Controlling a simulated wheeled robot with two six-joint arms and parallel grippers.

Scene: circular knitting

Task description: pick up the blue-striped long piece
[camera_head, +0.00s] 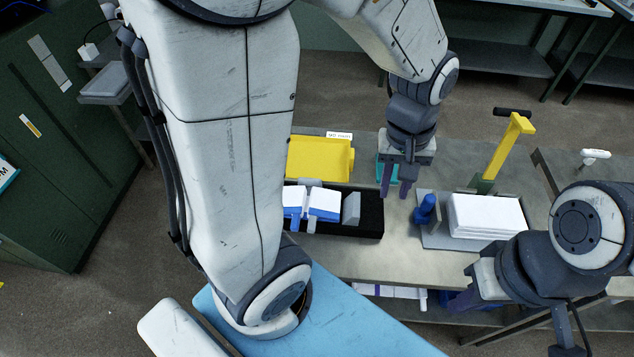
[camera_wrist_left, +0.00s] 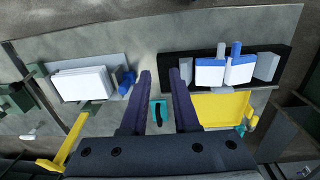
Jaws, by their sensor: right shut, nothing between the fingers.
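My left gripper (camera_head: 396,188) is open and empty above the table, with its fingers pointing down. In the left wrist view its two dark fingers (camera_wrist_left: 161,85) are apart, with a small teal thing (camera_wrist_left: 158,112) visible between and beyond them. A black tray (camera_head: 369,222) holds blue-and-white pieces (camera_head: 323,203) and a grey slab (camera_head: 351,208); the tray also shows in the left wrist view (camera_wrist_left: 177,66). I cannot make out which piece is the blue-striped long one.
A yellow bin (camera_head: 318,157) stands behind the black tray. A grey plate carries a white stack (camera_head: 486,215) beside a blue part (camera_head: 427,209). A yellow lever (camera_head: 507,145) rises behind the stack. White items with purple marks (camera_head: 390,291) lie on the lower shelf.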

